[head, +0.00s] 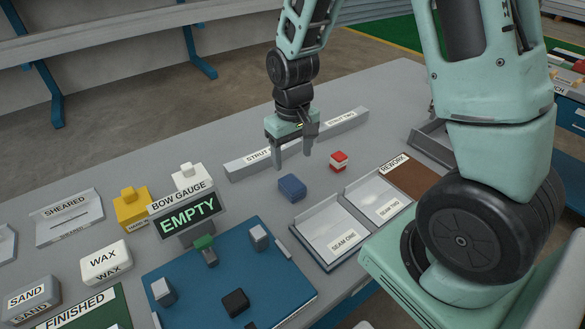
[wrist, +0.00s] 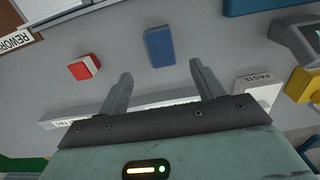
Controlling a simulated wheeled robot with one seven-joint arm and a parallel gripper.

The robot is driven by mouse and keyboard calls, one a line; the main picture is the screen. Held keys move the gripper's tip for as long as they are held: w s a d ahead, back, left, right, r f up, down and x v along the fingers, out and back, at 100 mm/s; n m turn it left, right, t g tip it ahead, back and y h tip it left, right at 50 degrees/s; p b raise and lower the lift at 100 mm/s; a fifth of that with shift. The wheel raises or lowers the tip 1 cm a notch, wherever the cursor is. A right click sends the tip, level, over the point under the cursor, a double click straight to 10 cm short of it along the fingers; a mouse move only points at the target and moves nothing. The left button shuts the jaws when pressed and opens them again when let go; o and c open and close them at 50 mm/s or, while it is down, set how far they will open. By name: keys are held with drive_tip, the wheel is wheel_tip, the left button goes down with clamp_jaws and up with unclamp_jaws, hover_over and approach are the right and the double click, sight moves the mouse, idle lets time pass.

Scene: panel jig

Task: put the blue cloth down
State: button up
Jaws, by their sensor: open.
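The blue cloth (head: 292,187), a small folded-looking blue block, lies on the grey table between the gauge jig and the red-and-white block. My gripper (head: 292,160) is open and empty, fingers pointing down, above the table just behind the cloth in the head view. In the wrist view the blue cloth (wrist: 159,46) lies beyond the spread fingertips of my gripper (wrist: 160,70), roughly centred between them and apart from both.
A long strut bar (head: 245,160) lies behind the cloth. A red-and-white block (head: 338,161) is to its right. The seam tray (head: 331,234) is in front, and the blue gauge jig (head: 275,292) front left. Bare table surrounds the cloth.

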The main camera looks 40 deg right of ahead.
drive_tip(key=s+a+r+n, duration=0.2)
drive_tip(key=s+a+r, duration=0.25)
drive_tip(key=a, duration=0.25)
drive_tip(key=s+a+r+n, duration=0.2)
drive_tip(key=s+a+r, duration=0.25)
drive_tip(key=a, duration=0.25)
drive_tip(key=s+a+r+n, duration=0.1)
drive_tip(key=s+a+n, duration=0.2)
drive_tip(key=s, duration=0.8)
drive_tip(key=shift+a+r+n+y, duration=0.3)
drive_tip(key=shift+a, duration=0.25)
drive_tip(key=shift+w, duration=0.1)
